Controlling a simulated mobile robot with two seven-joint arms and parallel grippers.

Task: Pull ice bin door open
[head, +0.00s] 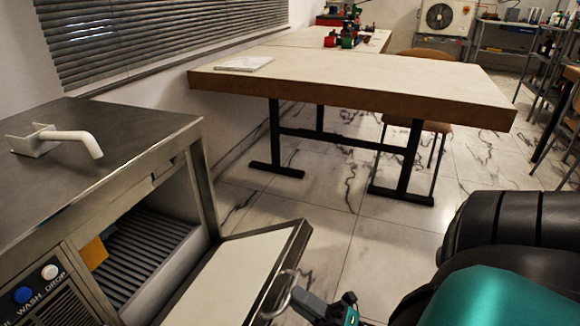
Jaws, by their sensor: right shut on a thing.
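The ice bin door (232,268) stands open from the front of the steel ice machine (165,135), at the lower middle of the head view. Its pale inner panel faces up toward me. A curved metal handle (283,291) sits at the door's outer edge. My right gripper (300,301) is at the handle and shut on it, low in the picture; the finger contact is small and partly cut off by the bottom edge. The bin opening (140,250) shows a dark ribbed inside. My left gripper is not in view.
A white spout (75,138) stands on the machine top. Blue and white buttons are on its lower front. A large table (360,80) with dark legs stands beyond the door, with a chair (435,125) behind it. Marble floor (330,230) is clear between door and table.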

